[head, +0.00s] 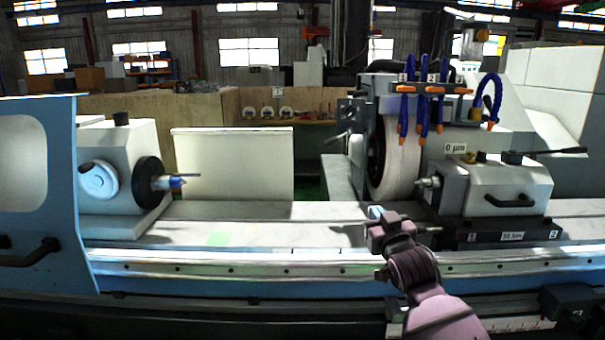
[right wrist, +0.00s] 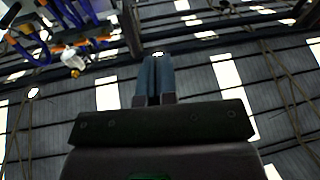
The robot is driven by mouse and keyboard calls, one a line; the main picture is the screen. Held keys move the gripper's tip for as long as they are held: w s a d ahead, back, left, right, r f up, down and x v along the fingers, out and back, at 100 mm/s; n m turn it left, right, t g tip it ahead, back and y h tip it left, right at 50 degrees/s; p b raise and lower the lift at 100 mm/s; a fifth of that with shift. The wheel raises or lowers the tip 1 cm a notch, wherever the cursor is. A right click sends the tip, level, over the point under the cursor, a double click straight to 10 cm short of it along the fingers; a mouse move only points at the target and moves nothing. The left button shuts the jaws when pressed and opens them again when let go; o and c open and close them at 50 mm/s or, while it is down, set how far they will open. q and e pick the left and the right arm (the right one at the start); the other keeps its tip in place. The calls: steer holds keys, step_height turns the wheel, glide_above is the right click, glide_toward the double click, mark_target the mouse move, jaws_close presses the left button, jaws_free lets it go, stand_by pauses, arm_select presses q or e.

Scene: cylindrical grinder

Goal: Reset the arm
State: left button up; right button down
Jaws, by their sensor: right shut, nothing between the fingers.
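My right gripper (head: 377,214) is in front of the grinder's table, just below the grinding wheel in the head view. Its pinkish arm comes in from the lower right. In the right wrist view its two fingers (right wrist: 155,80) lie together, with nothing between them, and they point up toward the hall roof. My left arm and gripper are not in the head view.
The grinding wheel (head: 397,160) stands behind my right gripper, with blue coolant hoses (head: 423,108) above it. The tailstock (head: 500,186) is to the right and the workhead (head: 117,165) to the left. The table (head: 270,233) between them is bare. A blue door (head: 40,190) with a handle stands at far left.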

steer(key=s+d+f+g+h, duration=0.1)
steer(key=s+d+f+g, duration=0.1)
steer(key=s+f, duration=1)
steer(key=s+d+f+m+g+h, duration=0.1)
steer(key=s+d+f+g, duration=0.2)
steer(key=s+f, duration=0.8)
steer(key=s+d+f+m+g+h, duration=0.1)
steer(key=s+d+f, duration=0.4)
steer(key=s+f, duration=0.7)
steer(key=s+g, duration=0.1)
steer(key=s, duration=0.3)
steer(key=shift+d+f+g+h, duration=0.3)
steer(key=shift+d+g, duration=0.1)
